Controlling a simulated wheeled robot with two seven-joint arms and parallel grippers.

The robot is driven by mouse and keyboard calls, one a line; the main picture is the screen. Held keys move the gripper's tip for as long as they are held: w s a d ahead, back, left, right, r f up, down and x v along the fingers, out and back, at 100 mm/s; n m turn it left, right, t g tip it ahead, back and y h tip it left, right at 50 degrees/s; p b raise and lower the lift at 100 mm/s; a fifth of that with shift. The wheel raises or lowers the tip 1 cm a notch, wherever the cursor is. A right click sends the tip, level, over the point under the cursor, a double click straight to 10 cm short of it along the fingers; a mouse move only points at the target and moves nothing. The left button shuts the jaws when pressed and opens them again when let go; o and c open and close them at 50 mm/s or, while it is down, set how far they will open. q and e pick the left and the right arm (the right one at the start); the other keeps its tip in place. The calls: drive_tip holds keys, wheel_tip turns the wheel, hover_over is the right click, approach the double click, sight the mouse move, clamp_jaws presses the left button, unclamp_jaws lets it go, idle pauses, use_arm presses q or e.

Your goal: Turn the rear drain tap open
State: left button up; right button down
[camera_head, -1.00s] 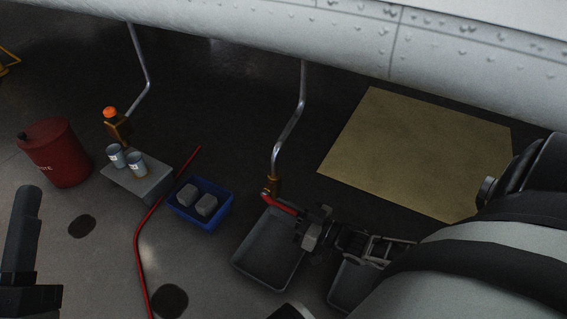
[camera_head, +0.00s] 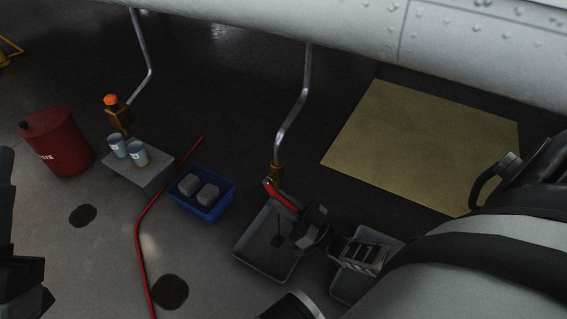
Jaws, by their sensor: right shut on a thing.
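The rear drain tap (camera_head: 275,174) is a brass fitting at the lower end of a bent metal pipe. Its red lever handle (camera_head: 281,197) points down and right. My right gripper (camera_head: 304,221) is shut on the handle's outer end and hides that end. A grey drip tray (camera_head: 252,262) lies on the floor below the tap and gripper. A small dark patch (camera_head: 277,241) shows inside it; I cannot tell whether it is fluid or shadow. My dark left arm shows at the left edge (camera_head: 20,270); its jaws cannot be made out.
A tan mat (camera_head: 420,140) lies right. The aircraft's belly (camera_head: 330,28) hangs above.

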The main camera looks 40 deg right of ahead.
drive_tip(key=c, duration=1.3)
unclamp_jaws()
drive_tip(key=v, duration=0.4)
drive_tip(key=shift+s+f, duration=0.15)
drive_tip(key=s+d, duration=0.1)
drive_tip(key=s, duration=0.3)
drive_tip(key=s+d, duration=0.2)
drive_tip(key=s, duration=0.1)
drive_tip(key=s+d, duration=0.2)
drive_tip(key=s, duration=0.2)
drive_tip(key=shift+s+f, duration=0.1)
drive_tip(key=shift+s, duration=0.25)
